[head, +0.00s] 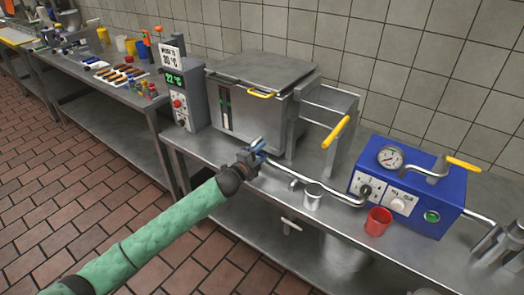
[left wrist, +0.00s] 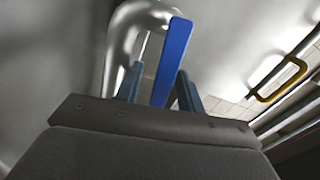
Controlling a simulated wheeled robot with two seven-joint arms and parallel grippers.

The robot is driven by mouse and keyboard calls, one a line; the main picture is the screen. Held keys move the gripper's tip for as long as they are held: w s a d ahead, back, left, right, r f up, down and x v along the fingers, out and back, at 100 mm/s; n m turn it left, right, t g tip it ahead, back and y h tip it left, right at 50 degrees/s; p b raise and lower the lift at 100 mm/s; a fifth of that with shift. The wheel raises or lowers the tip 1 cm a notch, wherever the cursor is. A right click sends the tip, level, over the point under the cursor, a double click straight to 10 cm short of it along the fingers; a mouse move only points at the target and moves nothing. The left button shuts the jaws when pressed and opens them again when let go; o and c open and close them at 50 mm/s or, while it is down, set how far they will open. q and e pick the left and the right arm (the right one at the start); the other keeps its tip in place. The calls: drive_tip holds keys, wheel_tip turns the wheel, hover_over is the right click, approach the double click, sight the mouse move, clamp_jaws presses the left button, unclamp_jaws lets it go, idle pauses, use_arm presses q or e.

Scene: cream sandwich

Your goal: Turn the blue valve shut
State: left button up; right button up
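The blue valve's lever (left wrist: 174,55) stands in the left wrist view beside a curved shiny pipe. In the head view, a small blue part of it (head: 259,146) shows at my left gripper (head: 257,153), in front of the steel vat. The two fingers of my left gripper (left wrist: 158,92) are on either side of the lever's lower part. A gap shows on the left of the lever and a narrower one on the right, so the fingers look open around it. The valve body is mostly hidden by my gripper. My right gripper is not in view.
A steel vat (head: 245,105) with yellow handles stands behind my gripper. A metal pipe (head: 318,187) runs right to a blue pump box (head: 432,205) with a gauge. A small metal cup (head: 312,196) and a red cup (head: 378,221) stand near the pipe.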

use_arm(q)
drive_tip(key=shift+w+d, duration=0.3)
drive_tip(key=shift+c, duration=0.5)
clamp_jaws()
